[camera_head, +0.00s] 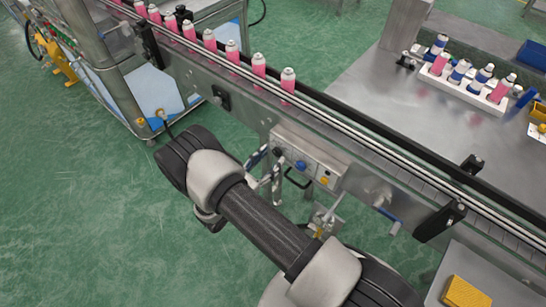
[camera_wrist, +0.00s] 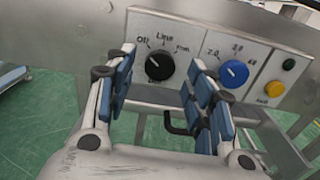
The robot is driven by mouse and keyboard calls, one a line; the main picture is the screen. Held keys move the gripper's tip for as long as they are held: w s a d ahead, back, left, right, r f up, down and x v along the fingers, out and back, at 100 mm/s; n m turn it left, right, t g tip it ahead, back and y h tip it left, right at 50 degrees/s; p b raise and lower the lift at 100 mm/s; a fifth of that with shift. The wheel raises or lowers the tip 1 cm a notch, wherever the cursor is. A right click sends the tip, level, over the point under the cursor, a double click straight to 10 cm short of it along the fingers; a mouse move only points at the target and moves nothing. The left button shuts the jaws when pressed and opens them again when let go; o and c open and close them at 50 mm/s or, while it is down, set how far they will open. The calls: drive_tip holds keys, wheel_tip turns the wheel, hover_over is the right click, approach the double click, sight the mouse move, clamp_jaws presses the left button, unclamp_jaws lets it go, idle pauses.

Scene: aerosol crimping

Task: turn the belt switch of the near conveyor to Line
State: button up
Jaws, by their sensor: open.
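The belt switch is a black knob (camera_wrist: 159,67) on the grey control box (camera_head: 330,158) at the side of the near conveyor (camera_head: 222,72). Labels around it read Off at left, Line at top and a blurred word at right. The knob's exact pointing is hard to tell. My gripper (camera_wrist: 160,72) is open in the wrist view, its blue-padded fingers on either side of the knob. Contact with the knob cannot be told. In the head view my gripper (camera_head: 267,166) is at the box's left end.
A dark handle (camera_wrist: 178,124) sits below the panel. Pink cans (camera_head: 259,66) stand on the belt. A steel table (camera_head: 372,88) holds a white can tray (camera_head: 465,88).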

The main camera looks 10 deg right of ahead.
drive_tip(key=shift+x, duration=1.05)
drive_tip(key=c, duration=1.1)
